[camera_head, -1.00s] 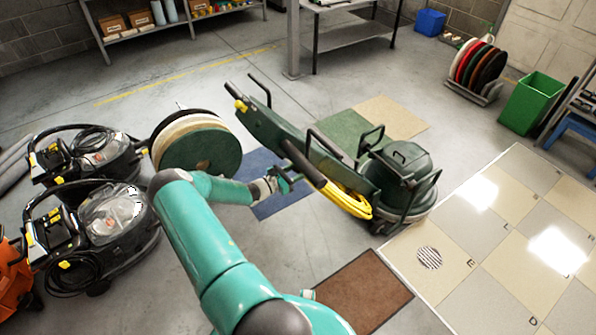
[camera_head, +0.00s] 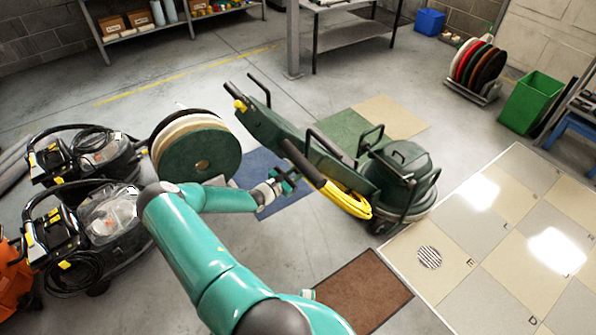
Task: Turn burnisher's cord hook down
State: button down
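The burnisher (camera_head: 402,172) is a dark green machine with a long handle column (camera_head: 270,128) slanting up to the left. A yellow cord (camera_head: 347,199) is looped along the lower side of the column. A black bar (camera_head: 303,163), which may be the cord hook, runs along the column's near side toward the cord. My gripper (camera_head: 286,180) is at the left of the cord, close to the black bar's lower side. I cannot tell whether it touches the bar. Its fingers are small and dark, and their opening is not clear.
Two vacuum machines (camera_head: 88,240) are at the left. A brown mat (camera_head: 362,290) and the tiled floor (camera_head: 480,230) lie in front and to the right.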

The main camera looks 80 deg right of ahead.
jog(key=s+f+m+t+h, duration=0.1)
jog(key=t+h, duration=0.3)
jog(key=t, duration=0.1)
jog(key=m+t+h, duration=0.2)
jog(key=t+h, duration=0.2)
jog(key=t, duration=0.1)
jog(key=s+f+m+t+h, duration=0.1)
jog(key=m+t+h, duration=0.1)
jog(key=t, duration=0.3)
jog(key=shift+s+d+f+t+h, duration=0.3)
jog(key=shift+s+f+t+h, duration=0.1)
jog(key=shift+h, duration=0.5)
jog(key=shift+w+t, duration=0.1)
jog(key=shift+t, duration=0.2)
jog(key=c, duration=1.3)
grip_release()
jog(key=shift+a+f, duration=0.15)
